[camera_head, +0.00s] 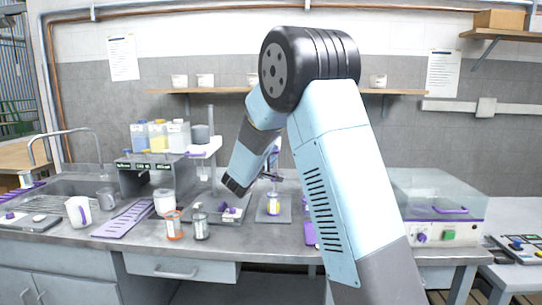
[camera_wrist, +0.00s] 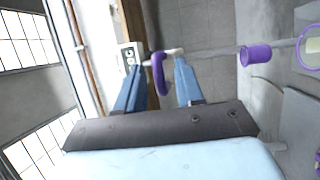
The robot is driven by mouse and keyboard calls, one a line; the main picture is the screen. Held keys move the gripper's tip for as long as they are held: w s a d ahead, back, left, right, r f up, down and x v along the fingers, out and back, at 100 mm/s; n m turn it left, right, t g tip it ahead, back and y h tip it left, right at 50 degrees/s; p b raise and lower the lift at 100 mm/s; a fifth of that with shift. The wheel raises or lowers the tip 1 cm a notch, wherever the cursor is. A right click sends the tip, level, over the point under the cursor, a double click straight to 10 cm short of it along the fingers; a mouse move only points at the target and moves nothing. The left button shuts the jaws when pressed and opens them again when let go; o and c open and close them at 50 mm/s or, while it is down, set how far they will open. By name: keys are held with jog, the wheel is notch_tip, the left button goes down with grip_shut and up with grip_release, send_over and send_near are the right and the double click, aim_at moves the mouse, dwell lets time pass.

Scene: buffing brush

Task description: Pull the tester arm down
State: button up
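The tester arm (camera_wrist: 215,50) is a thin grey rod with a purple ring-like handle (camera_wrist: 158,74) near one end and a purple collar (camera_wrist: 256,54) farther along, in the wrist view. My gripper (camera_wrist: 157,68) has its two blue fingers apart, one on each side of the purple handle. A gap shows between the handle and each finger; contact is not clear. In the head view, my gripper (camera_head: 235,186) is low over the bench, and my own arm hides part of the area around it. A small tester base (camera_head: 272,214) with a purple-and-white piece stands just right of it.
A white mug (camera_head: 77,212), a purple slotted rack (camera_head: 123,219) and two small jars (camera_head: 200,227) stand on the bench to the left. A clear-lidded machine (camera_head: 435,200) is at right. A dark dispenser (camera_head: 150,178) with bottles on top stands behind. The front bench edge is mostly clear.

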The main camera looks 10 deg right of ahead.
jog(key=shift+c, duration=0.4)
grip_shut()
dwell(0.4)
